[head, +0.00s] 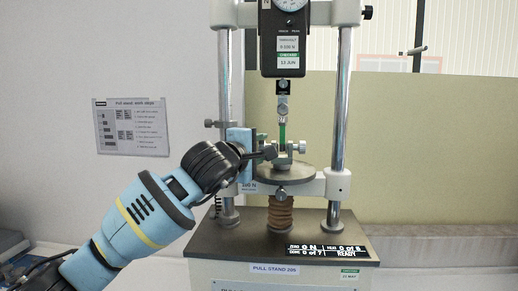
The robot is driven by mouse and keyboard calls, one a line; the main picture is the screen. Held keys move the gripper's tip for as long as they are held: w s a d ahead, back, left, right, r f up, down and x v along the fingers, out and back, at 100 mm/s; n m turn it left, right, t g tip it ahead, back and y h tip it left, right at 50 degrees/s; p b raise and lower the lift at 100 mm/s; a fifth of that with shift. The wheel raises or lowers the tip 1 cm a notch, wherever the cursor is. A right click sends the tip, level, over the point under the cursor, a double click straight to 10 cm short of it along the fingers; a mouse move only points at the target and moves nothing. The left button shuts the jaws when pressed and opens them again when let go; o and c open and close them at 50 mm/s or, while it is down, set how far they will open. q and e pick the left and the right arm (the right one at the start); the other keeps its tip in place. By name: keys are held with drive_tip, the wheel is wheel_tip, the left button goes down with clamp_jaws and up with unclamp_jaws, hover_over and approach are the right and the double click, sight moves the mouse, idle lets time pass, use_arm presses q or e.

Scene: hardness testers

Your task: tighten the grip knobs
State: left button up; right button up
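The pull stand (338,110) stands in the middle with a force gauge (288,40) at the top. Below the gauge, an upper grip (282,108) hangs with a green strip (282,132) beneath it. The strip runs down to a lower grip (284,157) on the round plate (285,173). A knob (302,147) shows on the lower grip's right side. My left gripper (268,153) is at the lower grip's left side and hides that side. Its dark fingers are too small to tell whether they hold a knob. My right gripper is not in view.
Two steel columns (224,130) flank the grips. The base (215,240) carries a lit display (325,250) reading READY. A printed sheet (131,127) hangs on the left wall. Open space lies right of the stand.

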use_arm(q)
drive_tip(key=c, duration=0.6)
drive_tip(key=shift+c, duration=0.2)
drive_tip(key=shift+r+n+g+y, duration=0.25)
drive_tip(key=shift+n+g+y, duration=0.2)
drive_tip(key=shift+g, duration=0.65)
drive_tip(key=shift+w+r+n+g+y, duration=0.1)
drive_tip(key=shift+n+g+y, duration=0.2)
drive_tip(key=shift+g, duration=0.65)
drive_tip(key=shift+w+r+n+g+y, duration=0.1)
drive_tip(key=shift+n+g, duration=0.25)
drive_tip(key=shift+g, duration=0.6)
drive_tip(key=o, duration=1)
drive_tip(key=shift+f, duration=0.1)
drive_tip(key=shift+s, duration=0.1)
